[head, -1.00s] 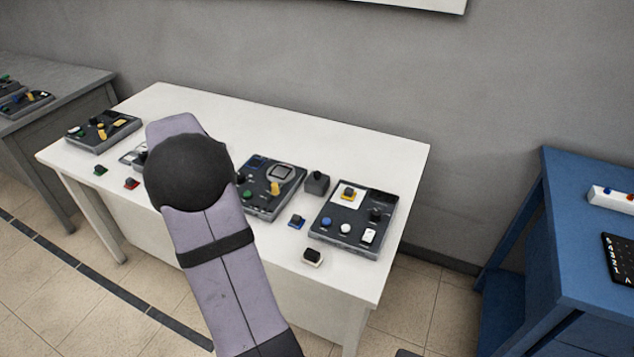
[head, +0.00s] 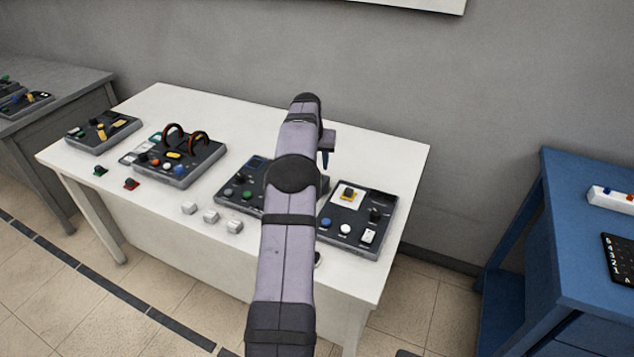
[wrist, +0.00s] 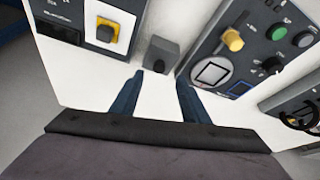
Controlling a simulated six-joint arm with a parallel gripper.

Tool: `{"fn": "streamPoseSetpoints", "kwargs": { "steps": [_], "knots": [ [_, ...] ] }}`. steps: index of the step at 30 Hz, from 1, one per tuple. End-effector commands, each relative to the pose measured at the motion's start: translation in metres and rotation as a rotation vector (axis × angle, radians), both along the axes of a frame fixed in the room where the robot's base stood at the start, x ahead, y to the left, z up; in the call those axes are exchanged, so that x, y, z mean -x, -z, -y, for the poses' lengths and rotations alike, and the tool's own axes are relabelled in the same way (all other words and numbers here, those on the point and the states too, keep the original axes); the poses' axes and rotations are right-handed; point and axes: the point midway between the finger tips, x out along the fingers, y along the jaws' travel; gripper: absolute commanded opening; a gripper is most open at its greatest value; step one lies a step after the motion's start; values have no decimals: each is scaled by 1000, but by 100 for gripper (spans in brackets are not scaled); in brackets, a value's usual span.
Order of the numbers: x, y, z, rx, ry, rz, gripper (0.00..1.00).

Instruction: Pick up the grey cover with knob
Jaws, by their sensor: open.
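The grey cover with knob (wrist: 160,56) is a small dark grey block standing on the white table between two control panels. In the wrist view it sits just beyond my fingertips, roughly in line with the gap between them. In the head view my arm hides it. My gripper (wrist: 160,77) is open and empty, with its blue fingers pointing toward the cover and white tabletop between them. In the head view one finger of my gripper (head: 326,157) shows pointing down, above the table.
A panel with a yellow-black switch (wrist: 107,32) lies left of the cover in the wrist view. A panel with a yellow knob (wrist: 233,40) lies close on the right. The back of the white table (head: 370,150) is clear. Several small white blocks (head: 211,216) lie near its front edge.

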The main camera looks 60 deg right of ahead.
Motion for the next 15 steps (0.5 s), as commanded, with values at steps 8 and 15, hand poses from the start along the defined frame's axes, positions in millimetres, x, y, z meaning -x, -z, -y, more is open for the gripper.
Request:
{"fn": "streamPoseSetpoints", "kwargs": {
  "steps": [8, 15],
  "knots": [
    [-2, 15, 6, 1, -1, 1, 42],
    [-2, 19, 8, -1, -1, -1, 42]
  ]
}}
